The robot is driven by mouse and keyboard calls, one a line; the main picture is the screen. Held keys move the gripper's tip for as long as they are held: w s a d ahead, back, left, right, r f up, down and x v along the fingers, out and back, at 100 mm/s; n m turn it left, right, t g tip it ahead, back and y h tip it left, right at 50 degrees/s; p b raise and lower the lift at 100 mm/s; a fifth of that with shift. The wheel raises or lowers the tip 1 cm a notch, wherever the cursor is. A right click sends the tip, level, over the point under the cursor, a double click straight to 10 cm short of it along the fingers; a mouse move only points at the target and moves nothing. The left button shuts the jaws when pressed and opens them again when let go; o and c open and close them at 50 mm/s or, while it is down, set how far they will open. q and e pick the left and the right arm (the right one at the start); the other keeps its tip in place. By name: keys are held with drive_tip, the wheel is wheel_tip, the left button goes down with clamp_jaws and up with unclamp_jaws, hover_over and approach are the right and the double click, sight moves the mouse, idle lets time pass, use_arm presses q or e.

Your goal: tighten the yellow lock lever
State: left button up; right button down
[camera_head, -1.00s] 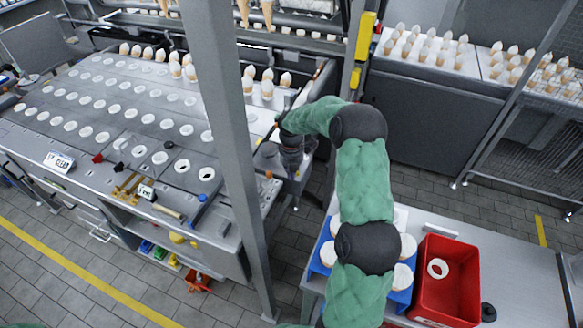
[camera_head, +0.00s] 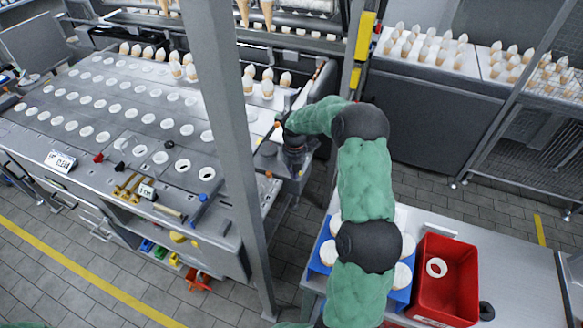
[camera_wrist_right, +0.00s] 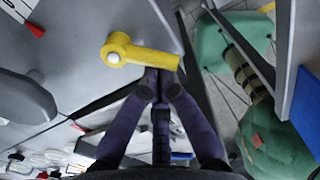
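The yellow lock lever (camera_wrist_right: 140,55) shows in the right wrist view, with a round hub and pale centre at its left and its arm pointing right. My right gripper (camera_wrist_right: 160,84) has its dark fingertips close together, just below the outer half of the lever arm. They look very near it or touching; contact is unclear, and I see no grip around it. In the head view my right gripper (camera_head: 294,158) is at the near right corner of the grey machine, and the lever cannot be made out there. My left gripper is not in view.
The machine's perforated top (camera_head: 110,100) spreads left, behind a grey post (camera_head: 222,110). A red bin (camera_head: 447,285) with a white ring (camera_head: 436,268) stands on the side table at lower right. Cones (camera_head: 425,45) stand in racks at the back. My green arm covers part of the blue tray.

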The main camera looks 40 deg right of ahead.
drive_tip(key=shift+s+d+f+p, duration=0.15)
drive_tip(key=shift+s+d+p, duration=0.15)
drive_tip(key=shift+d, duration=0.2)
drive_tip(key=shift+s+d+f+p, duration=0.1)
drive_tip(key=shift+s+d+p, duration=0.15)
drive_tip(key=shift+d, duration=0.25)
idle(0.3)
drive_tip(key=shift+a, duration=0.1)
drive_tip(key=shift+w+a, duration=0.1)
drive_tip(key=shift+a, duration=0.2)
drive_tip(key=shift+w+a+r+p, duration=0.15)
drive_tip(key=shift+w+r+p, duration=0.1)
drive_tip(key=shift+r+p, duration=2.8)
drive_tip(key=shift+r, duration=1.2)
drive_tip(key=shift+f, duration=0.15)
